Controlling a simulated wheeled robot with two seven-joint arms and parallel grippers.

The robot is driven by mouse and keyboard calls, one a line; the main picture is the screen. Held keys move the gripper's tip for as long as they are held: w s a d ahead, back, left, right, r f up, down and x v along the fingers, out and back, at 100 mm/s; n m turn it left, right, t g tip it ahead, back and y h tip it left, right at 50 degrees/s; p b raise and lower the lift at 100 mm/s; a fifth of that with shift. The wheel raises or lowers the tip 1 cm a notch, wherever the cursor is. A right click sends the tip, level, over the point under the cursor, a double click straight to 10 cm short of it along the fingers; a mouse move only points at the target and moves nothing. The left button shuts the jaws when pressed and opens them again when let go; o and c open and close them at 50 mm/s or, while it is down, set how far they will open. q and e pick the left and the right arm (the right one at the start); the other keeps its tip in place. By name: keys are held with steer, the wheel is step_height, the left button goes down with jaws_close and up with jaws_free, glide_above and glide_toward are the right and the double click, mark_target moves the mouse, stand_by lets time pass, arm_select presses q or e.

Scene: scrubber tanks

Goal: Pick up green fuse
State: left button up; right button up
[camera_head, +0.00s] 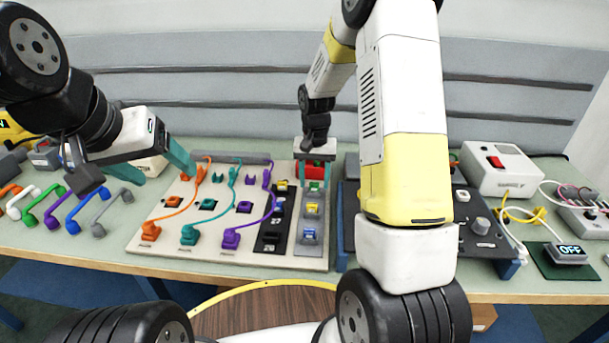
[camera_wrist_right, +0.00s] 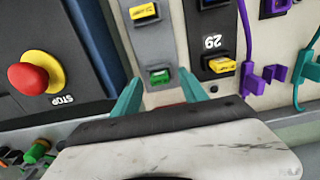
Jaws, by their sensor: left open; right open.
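The green fuse (camera_head: 316,187) sits at the far end of a grey strip on the right of the board. In the right wrist view the green fuse (camera_wrist_right: 160,75) shows between the fingertips, nearer the left finger's line than touching either. My right gripper (camera_head: 315,181) is open and points down, its teal fingers on either side of the fuse. It also shows in the right wrist view (camera_wrist_right: 156,83). My left gripper (camera_head: 165,176) is open and empty over the board's left part.
Yellow and blue fuses (camera_head: 311,209) sit nearer on the same strip. A black strip (camera_head: 272,237) with fuses is beside it. Orange, teal and purple cables cross the board (camera_head: 160,215). A red stop button (camera_wrist_right: 28,79) stands on a dark panel to the right in the head view.

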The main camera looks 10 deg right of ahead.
mark_target(314, 183)
steer(key=shift+f, duration=0.1)
steer(key=shift+c, duration=0.2)
jaws_close()
step_height(314, 183, up, 10)
stand_by(0.5)
